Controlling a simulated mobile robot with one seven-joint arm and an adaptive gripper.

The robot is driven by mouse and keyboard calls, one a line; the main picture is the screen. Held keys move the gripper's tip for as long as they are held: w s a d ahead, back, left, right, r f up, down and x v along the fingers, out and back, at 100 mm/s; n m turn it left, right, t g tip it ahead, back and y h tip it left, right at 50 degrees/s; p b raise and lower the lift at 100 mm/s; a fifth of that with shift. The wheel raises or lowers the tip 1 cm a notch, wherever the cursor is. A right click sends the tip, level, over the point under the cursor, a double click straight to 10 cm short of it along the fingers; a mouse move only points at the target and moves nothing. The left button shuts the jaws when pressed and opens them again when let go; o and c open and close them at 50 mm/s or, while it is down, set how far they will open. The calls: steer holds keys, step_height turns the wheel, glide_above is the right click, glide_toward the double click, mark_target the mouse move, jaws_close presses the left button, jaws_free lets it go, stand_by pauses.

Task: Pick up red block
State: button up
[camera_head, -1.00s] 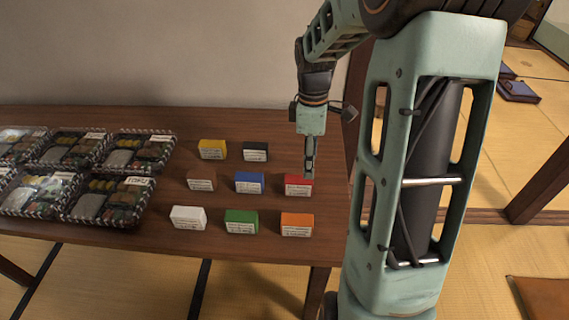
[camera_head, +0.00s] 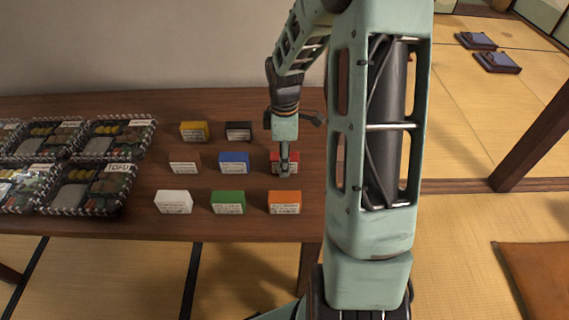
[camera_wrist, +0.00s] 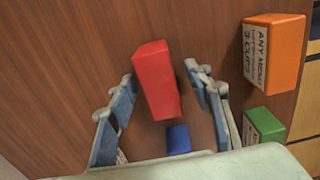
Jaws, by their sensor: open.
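The red block (camera_head: 293,158) stands on the wooden table in the right column of blocks, partly hidden behind my gripper in the head view. My gripper (camera_head: 284,172) points down at it. In the wrist view the red block (camera_wrist: 155,80) lies between the two spread fingers of my gripper (camera_wrist: 160,85), with a gap showing on each side. My gripper is open and holds nothing. I cannot tell from these frames how far the fingertips are above the table.
A blue block (camera_head: 234,162) is just left of the red one, an orange block (camera_head: 284,202) in front, and a black block (camera_head: 239,131) behind left. Green (camera_head: 228,202), white, brown and yellow blocks stand nearby. Food trays (camera_head: 90,190) fill the table's left.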

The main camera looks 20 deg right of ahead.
steer(key=shift+f, duration=0.15)
steer(key=c, duration=1.2)
steer(key=shift+c, duration=0.2)
